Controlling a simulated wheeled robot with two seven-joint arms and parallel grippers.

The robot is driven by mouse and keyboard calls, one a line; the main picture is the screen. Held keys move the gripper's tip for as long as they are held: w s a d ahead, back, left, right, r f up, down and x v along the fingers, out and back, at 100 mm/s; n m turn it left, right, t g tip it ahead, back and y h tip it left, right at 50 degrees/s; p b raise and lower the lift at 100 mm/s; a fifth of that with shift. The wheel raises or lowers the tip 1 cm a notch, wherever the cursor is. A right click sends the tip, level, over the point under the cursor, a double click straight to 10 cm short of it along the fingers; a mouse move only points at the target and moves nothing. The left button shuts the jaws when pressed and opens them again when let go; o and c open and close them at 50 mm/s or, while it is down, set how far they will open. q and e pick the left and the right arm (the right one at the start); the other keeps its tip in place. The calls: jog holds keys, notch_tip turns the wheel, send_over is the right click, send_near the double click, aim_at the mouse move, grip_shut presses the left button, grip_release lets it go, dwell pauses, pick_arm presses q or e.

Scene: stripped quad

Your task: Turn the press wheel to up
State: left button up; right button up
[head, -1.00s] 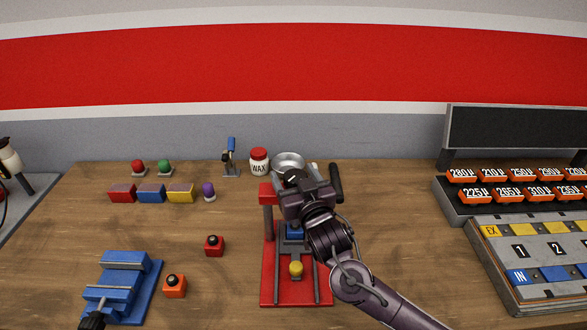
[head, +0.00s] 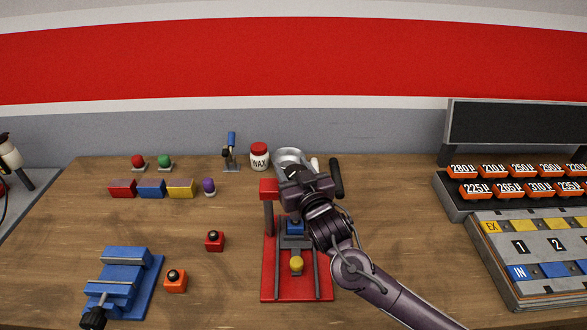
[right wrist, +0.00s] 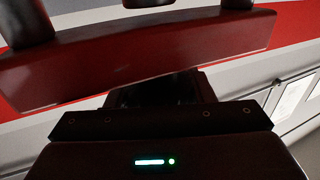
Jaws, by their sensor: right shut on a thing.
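My right gripper (head: 292,177) is over the top of the press, shut on the press wheel, which the gripper and wrist mostly hide. A dark bar (head: 336,178) shows just right of the gripper. In the right wrist view a dark red bar (right wrist: 140,58) crosses close to the camera; the fingertips are not clear there. My left gripper is not in view.
A red block (head: 214,241), an orange block (head: 176,281) and a blue vise (head: 125,270) are left. Clear table lies between.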

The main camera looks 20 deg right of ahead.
jog(key=shift+y, duration=0.3)
jog(key=n+y, duration=0.2)
jog(key=n+g+y+p, duration=0.1)
jog(key=n+y, duration=0.1)
jog(key=y, duration=0.1)
jog(key=shift+a+g+y, duration=0.2)
jog(key=shift+g+y, duration=0.1)
jog(key=shift+s+a+n+g+y, duration=0.1)
jog(key=shift+a+n+g+y, duration=0.05)
jog(key=shift+n+g+y, duration=0.7)
jog(key=shift+s+a+n+g+y, duration=0.1)
jog(key=shift+n+g+y, duration=0.25)
jog(key=shift+n+y, duration=0.55)
jog(key=shift+y, duration=0.45)
jog(key=o, duration=1)
jog(key=shift+b+v, duration=1.4)
jog(key=shift+v, duration=2.45)
